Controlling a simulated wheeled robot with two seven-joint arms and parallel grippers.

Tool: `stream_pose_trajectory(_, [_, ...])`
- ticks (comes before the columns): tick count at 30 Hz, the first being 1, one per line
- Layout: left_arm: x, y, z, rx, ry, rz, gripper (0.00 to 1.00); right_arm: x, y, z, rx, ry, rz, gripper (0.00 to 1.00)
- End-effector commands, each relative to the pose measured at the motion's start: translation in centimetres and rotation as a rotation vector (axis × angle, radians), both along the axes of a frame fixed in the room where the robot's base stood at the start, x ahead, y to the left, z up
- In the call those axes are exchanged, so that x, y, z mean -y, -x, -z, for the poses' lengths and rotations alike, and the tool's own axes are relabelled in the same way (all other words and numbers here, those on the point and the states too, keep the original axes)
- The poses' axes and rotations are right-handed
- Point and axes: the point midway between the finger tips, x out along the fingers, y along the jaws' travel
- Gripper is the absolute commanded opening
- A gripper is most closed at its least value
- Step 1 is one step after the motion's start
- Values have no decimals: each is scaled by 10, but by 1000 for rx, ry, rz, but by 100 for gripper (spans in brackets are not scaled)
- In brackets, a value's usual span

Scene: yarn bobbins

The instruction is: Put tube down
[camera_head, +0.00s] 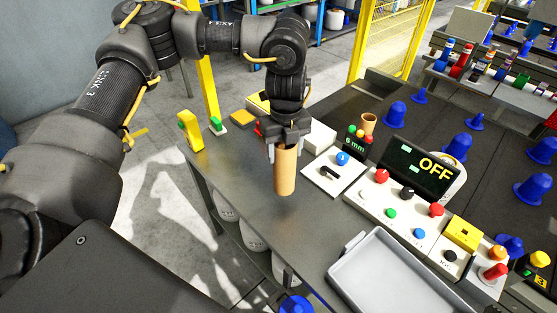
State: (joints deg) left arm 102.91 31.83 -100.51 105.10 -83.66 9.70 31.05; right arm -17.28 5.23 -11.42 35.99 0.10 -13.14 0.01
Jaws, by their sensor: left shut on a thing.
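A brown cardboard tube (285,171) hangs upright in my left gripper (287,146), which is shut on its upper part. The tube's lower end is over the grey table (245,185), left of the control panels. I cannot tell whether the lower end touches the table. Another brown tube (368,124) stands farther back, behind a small box with a green "6 mm" display. My right gripper is not in view.
A switch plate (334,174) and a button panel (400,212) with a display reading "OFF" are close on the right. An empty grey tray (395,278) lies in front. Several blue bobbins (397,113) stand on the dark surface at right. Yellow and green items (190,131) are at the table's back left.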

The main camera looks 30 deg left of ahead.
Motion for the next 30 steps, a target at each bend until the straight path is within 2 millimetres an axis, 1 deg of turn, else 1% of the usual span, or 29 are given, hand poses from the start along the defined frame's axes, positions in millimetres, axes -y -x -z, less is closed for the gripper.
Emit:
stream_pose_trajectory(1, [-6,-2,7,-1,1,-4,21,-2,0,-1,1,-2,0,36])
stream_pose_trajectory(4, [-13,-4,17,-1,1,-2,21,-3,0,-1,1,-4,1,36])
stream_pose_trajectory(11, [-17,-6,22,3,1,0,21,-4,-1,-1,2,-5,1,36])
stream_pose_trajectory(13, [-21,-7,27,0,1,-2,21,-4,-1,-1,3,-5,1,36])
stream_pose_trajectory(15, [-27,-8,35,-1,0,-4,21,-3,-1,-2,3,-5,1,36])
stream_pose_trajectory(18, [-25,-7,51,-3,1,-1,21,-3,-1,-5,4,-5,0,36])
stream_pose_trajectory(21, [-25,-8,59,-1,1,-1,21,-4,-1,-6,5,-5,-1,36])
stream_pose_trajectory(30, [-25,-8,62,2,1,0,21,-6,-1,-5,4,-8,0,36])
